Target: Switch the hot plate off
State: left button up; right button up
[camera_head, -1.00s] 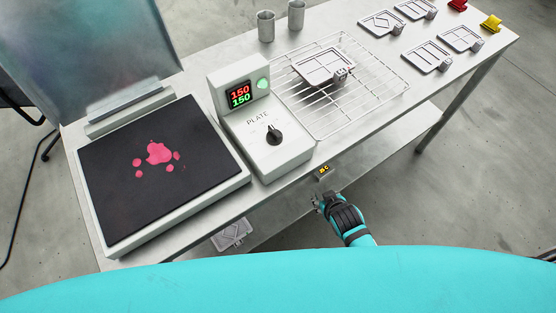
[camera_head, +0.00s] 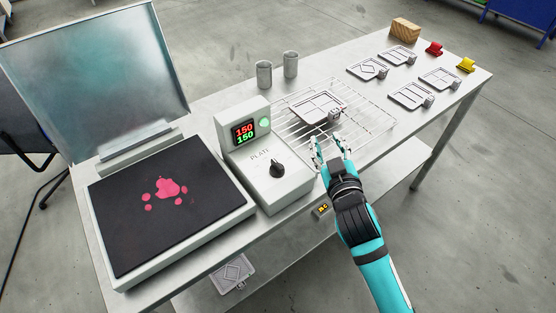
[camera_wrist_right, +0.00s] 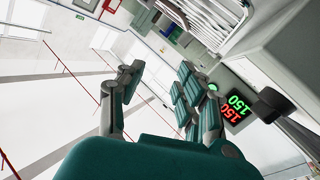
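The hot plate (camera_head: 110,266) has a black surface with pink blobs on it, and its lid stands open behind. Its control box (camera_head: 284,186) stands to the right, with a black knob (camera_head: 277,168), a lit green lamp and a display (camera_head: 244,132) reading 150 in red and 150 in green. The display also shows in the right wrist view (camera_wrist_right: 235,110), beside the dark knob (camera_wrist_right: 268,104). My right gripper (camera_head: 331,143) is open and empty, right of the control box near the wire rack's front edge, apart from the knob. My left gripper is not in view.
A wire rack (camera_head: 372,122) holds a metal mould (camera_head: 318,105). Two metal cups (camera_head: 264,74) stand behind the box. Several moulds, a red clip (camera_head: 433,48), a yellow clip (camera_head: 466,65) and a wooden block (camera_head: 405,29) sit at the right.

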jog(key=a+r+n+y, duration=1.6)
jog(key=a+r+y, duration=0.1)
jog(key=r, duration=0.4)
jog(key=s+a+r+n+g+y, duration=0.25)
jog(key=s+a+n+g, duration=0.6)
jog(key=n+g, duration=0.7)
jog(key=n+g+h, duration=0.1)
jog(key=n+h, duration=0.5)
jog(key=h, duration=1.6)
send_over(277, 163)
notch_tip(277, 163, down, 9)
jog(key=shift+y, duration=0.25)
notch_tip(277, 163, down, 17)
jog(key=p, duration=0.3)
jog(key=shift+f+p, duration=0.2)
jog(key=shift+p, duration=0.2)
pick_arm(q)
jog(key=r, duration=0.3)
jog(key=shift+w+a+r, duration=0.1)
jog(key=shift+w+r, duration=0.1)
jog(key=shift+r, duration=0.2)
